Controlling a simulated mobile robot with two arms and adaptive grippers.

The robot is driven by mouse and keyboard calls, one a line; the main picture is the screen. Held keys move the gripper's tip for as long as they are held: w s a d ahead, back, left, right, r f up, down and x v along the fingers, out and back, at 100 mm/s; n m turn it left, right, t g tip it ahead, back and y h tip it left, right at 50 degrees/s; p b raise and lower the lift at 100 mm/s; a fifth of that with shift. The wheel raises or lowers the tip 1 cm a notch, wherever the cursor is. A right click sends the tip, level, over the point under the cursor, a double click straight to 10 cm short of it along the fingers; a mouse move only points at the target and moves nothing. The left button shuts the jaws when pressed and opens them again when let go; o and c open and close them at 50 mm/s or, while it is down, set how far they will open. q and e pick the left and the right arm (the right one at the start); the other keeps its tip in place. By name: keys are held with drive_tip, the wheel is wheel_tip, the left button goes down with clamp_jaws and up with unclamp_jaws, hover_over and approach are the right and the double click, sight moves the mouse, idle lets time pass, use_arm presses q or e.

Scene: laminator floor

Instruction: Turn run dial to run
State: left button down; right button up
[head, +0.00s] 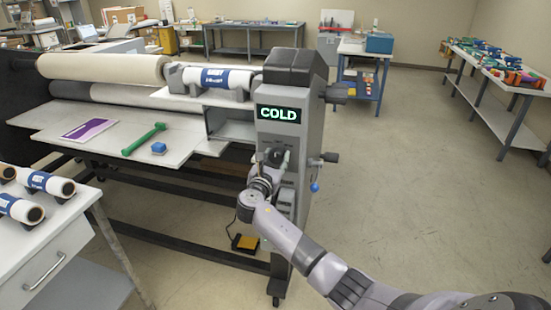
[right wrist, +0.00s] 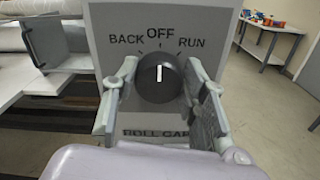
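The run dial (right wrist: 159,78) is a round black knob with a white pointer mark on the grey panel in the right wrist view. Its mark points straight up to OFF, between BACK on the left and RUN on the right. My right gripper (right wrist: 160,72) is open, with one finger on each side of the dial. In the head view my right gripper (head: 270,164) is at the front of the laminator's end column (head: 291,95), and largely hides the dial. A display (head: 279,114) above reads COLD. My left gripper is out of view.
Below the dial is a label, ROLL GAP (right wrist: 155,133), partly covered by my gripper. A blue-tipped lever (head: 315,187) and side knobs stick out right of the column. The laminator's bed (head: 120,135) is to the left; the floor to the right is clear.

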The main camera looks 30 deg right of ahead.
drive_tip(key=c, duration=0.6)
